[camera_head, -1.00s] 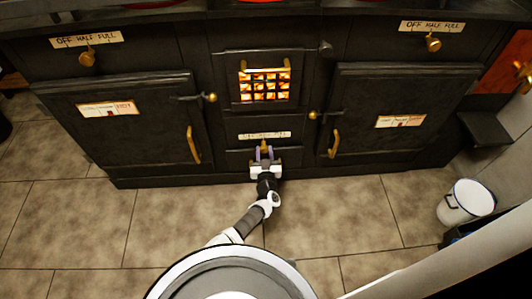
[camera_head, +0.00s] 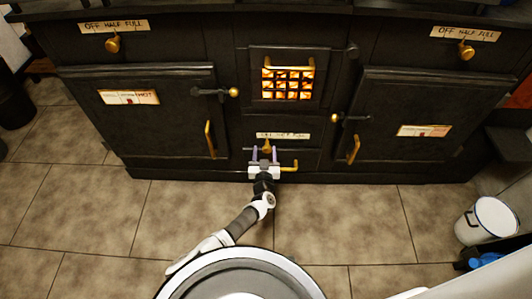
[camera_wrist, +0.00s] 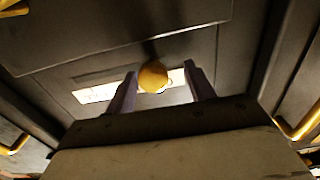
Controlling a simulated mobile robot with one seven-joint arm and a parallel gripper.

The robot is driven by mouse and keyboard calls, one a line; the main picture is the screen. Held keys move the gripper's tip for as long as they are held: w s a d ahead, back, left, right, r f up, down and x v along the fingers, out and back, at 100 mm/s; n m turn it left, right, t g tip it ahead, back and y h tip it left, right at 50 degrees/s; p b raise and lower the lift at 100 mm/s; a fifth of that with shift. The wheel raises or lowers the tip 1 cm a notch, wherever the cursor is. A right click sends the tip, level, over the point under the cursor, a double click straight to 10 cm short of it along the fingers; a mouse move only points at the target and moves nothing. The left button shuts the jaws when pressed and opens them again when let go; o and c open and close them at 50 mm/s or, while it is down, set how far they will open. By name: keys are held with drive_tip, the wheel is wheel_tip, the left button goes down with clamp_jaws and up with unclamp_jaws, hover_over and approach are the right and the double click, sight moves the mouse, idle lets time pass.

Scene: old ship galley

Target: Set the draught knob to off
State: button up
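The draught knob (camera_head: 267,146) is a small brass knob low in the middle of the black stove. It stands below the left part of a pale label plate (camera_head: 283,136), whose small words I cannot read surely. In the wrist view the round knob (camera_wrist: 153,77) sits between my two fingers, with a gap on each side, and covers part of the label (camera_wrist: 97,93). My gripper (camera_head: 265,155) is open around the knob, with its pale purple fingers pointing at the stove front.
A brass handle (camera_head: 290,167) sticks out just right of my gripper. The glowing fire grate (camera_head: 287,83) is above. Oven doors with brass handles (camera_head: 210,140) (camera_head: 353,149) flank it. A white bucket (camera_head: 486,221) stands at the right. The tiled floor in front is clear.

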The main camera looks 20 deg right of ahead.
drive_tip(key=shift+d, duration=0.1)
drive_tip(key=shift+s+r, duration=0.1)
drive_tip(key=shift+s, duration=0.35)
drive_tip(key=p+v, duration=0.5)
drive_tip(key=v, duration=0.8)
